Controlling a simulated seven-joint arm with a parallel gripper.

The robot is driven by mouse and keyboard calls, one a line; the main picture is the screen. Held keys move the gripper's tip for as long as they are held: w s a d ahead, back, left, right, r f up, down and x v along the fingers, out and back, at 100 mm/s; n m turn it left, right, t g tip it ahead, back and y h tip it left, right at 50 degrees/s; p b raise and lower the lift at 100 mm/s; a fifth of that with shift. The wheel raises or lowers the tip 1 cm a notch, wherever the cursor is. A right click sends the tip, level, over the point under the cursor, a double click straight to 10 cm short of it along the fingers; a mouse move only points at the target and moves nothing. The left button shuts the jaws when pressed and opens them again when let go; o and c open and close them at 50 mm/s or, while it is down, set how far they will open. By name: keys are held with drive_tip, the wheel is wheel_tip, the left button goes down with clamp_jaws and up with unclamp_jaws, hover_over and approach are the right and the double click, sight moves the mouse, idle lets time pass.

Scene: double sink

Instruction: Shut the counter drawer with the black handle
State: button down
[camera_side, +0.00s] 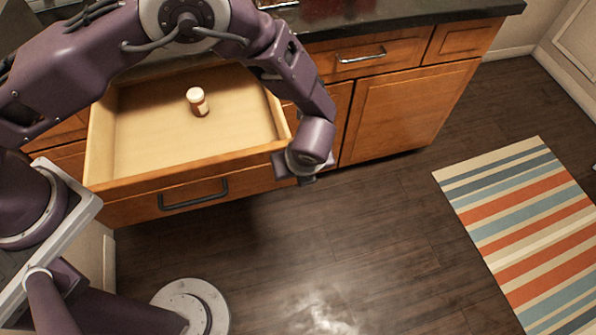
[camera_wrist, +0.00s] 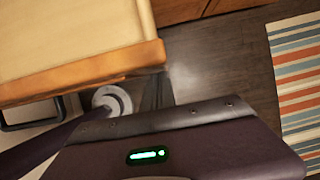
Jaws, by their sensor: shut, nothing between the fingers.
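The wooden counter drawer (camera_side: 262,176) is pulled well out of the cabinet in the side view. Its black handle (camera_side: 194,203) is on the front face. In the wrist view the drawer (camera_wrist: 90,75) fills the upper left, with the handle (camera_wrist: 32,125) at the left edge. My gripper (camera_side: 303,179) is shut and empty, at the right front corner of the drawer. In the wrist view my gripper (camera_wrist: 155,92) is beside that same corner, its fingers hard to make out. I cannot tell whether it touches the drawer.
A small bottle with a white cap (camera_side: 198,102) stands inside the drawer. Another closed drawer with a silver handle (camera_side: 361,56) and a cabinet door (camera_side: 398,112) are to the right. A striped rug (camera_side: 525,225) lies on the dark floor (camera_side: 390,250), which is open in front.

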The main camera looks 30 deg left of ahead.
drive_tip(key=w+a, duration=1.9)
drive_tip(key=shift+w+a, duration=0.2)
drive_tip(key=shift+a, duration=0.05)
